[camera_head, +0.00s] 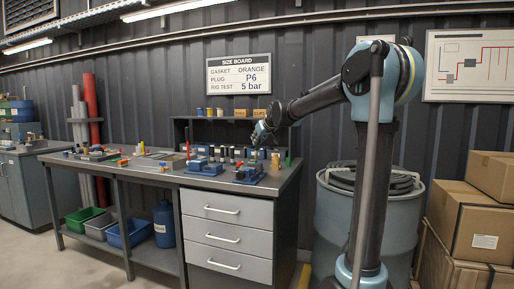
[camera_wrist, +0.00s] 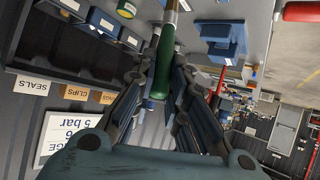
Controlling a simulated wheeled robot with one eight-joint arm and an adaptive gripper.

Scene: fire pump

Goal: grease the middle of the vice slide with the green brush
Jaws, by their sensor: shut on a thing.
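My gripper (camera_head: 261,132) is above the right part of the workbench, fingers pointing down. In the wrist view the fingers (camera_wrist: 157,85) are closed around the green handle of the brush (camera_wrist: 163,62). The brush's metal collar shows at the top edge of that view; its bristles are out of frame. In the head view a blue vice (camera_head: 249,175) sits on the bench near its right front corner, below my gripper. The vice slide is too small to make out, and I cannot tell whether the brush touches it. A blue block-like thing (camera_wrist: 222,40), perhaps the vice, shows in the wrist view.
Blue fixtures (camera_head: 205,167) and a red upright tool (camera_head: 187,149) stand left of the vice. A dark shelf (camera_head: 222,125) with labelled bins is behind. A barrel (camera_head: 335,215) with a coiled hose and cardboard boxes (camera_head: 460,220) are to the right.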

